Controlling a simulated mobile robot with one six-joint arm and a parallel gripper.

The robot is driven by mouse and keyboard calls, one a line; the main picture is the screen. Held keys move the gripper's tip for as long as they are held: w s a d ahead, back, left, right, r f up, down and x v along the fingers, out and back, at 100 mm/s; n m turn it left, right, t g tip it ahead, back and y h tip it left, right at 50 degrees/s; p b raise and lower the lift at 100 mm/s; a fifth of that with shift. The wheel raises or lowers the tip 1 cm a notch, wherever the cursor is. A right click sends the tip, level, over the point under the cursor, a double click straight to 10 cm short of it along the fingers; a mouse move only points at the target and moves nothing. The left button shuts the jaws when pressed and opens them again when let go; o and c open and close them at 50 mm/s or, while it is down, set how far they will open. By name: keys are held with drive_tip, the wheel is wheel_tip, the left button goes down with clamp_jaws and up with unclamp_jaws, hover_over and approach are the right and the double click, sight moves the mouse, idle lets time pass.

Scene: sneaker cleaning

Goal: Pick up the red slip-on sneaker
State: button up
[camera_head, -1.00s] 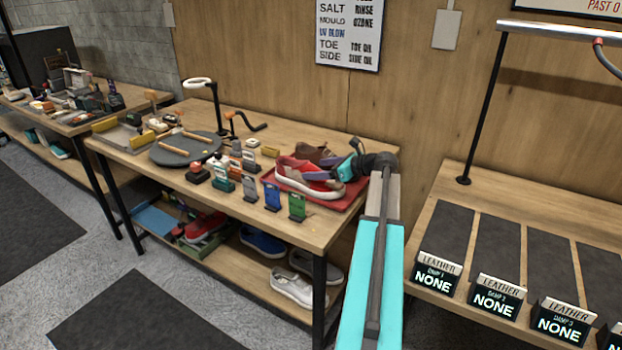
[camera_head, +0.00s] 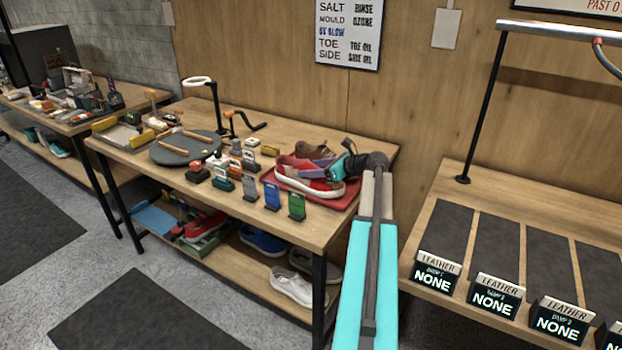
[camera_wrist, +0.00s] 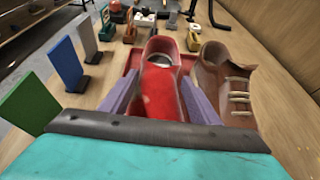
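The red slip-on sneaker (camera_head: 312,186) with a white sole lies on a red mat (camera_head: 338,202) at the right end of the worktable. It also shows in the wrist view (camera_wrist: 160,90), pointing away from me. My gripper (camera_head: 308,172) reaches in over the sneaker from the right. In the wrist view its two purple fingers (camera_wrist: 158,84) stand apart, one on each side of the sneaker. They look open, though close to its sides; I cannot see clear contact. The sneaker's near end is hidden by my gripper body.
A brown laced shoe (camera_wrist: 222,85) stands close beside my right finger. Blue (camera_head: 272,197) and green (camera_head: 297,206) upright cards stand at the table's front edge. A grey turntable (camera_head: 186,148) and bottles are to the left. More shoes, including a red one (camera_head: 205,226), lie on the lower shelf.

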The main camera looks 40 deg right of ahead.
drive_tip(key=c, duration=0.6)
drive_tip(key=shift+r, duration=0.2)
drive_tip(key=shift+r+b, duration=0.35)
drive_tip(key=shift+r, duration=4.5)
